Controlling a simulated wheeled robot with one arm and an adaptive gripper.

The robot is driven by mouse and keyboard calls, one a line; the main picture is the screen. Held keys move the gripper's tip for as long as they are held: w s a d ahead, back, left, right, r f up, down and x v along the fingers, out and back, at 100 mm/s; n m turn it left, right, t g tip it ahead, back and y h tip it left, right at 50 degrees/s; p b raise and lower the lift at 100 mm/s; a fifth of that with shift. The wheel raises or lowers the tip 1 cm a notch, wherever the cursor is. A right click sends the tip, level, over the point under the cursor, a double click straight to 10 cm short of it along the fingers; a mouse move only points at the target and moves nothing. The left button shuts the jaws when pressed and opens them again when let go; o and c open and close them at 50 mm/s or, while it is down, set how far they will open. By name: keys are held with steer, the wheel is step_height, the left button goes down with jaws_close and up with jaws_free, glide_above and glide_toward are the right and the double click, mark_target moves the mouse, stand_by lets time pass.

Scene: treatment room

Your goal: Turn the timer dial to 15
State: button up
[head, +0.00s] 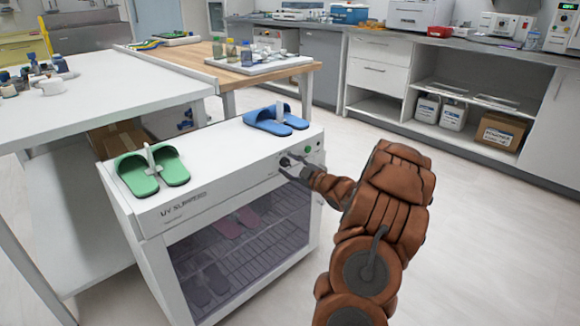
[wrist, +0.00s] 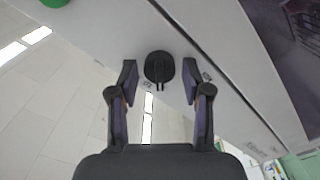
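The timer dial (wrist: 159,67) is a round black knob on the white front panel of the slipper cabinet (head: 215,181). A pointer ridge on it points toward the bottom of the wrist view. My gripper (wrist: 160,78) is open, with one finger on each side of the dial. Gaps show between both fingers and the knob, so it is not gripped. In the head view my gripper (head: 291,168) is at the right part of the panel and partly covers the dial (head: 285,161). Small scale marks beside the dial are too blurred to read.
A green button (head: 307,150) sits on the panel right of the dial. Green slippers (head: 153,168) and blue slippers (head: 276,119) rest on the cabinet top. The dark glass door (head: 240,245) is below the panel. A white table (head: 100,95) stands at left. Floor at right is clear.

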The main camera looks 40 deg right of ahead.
jaws_close()
steer(key=shift+r+p, duration=0.1)
steer(key=shift+p, duration=0.2)
steer(key=shift+r+m+p, duration=0.15)
steer(key=shift+m+p, duration=0.35)
steer(key=shift+p, duration=0.3)
steer(key=m+p, duration=0.4)
steer(key=p, duration=0.4)
steer(key=shift+r, duration=0.15)
steer(key=m+p, duration=0.4)
steer(key=p, duration=0.1)
steer(key=m+p, duration=0.2)
steer(key=p, duration=0.1)
steer(key=shift+f+m, duration=0.25)
steer(key=shift+m, duration=0.05)
steer(key=shift+f, duration=0.1)
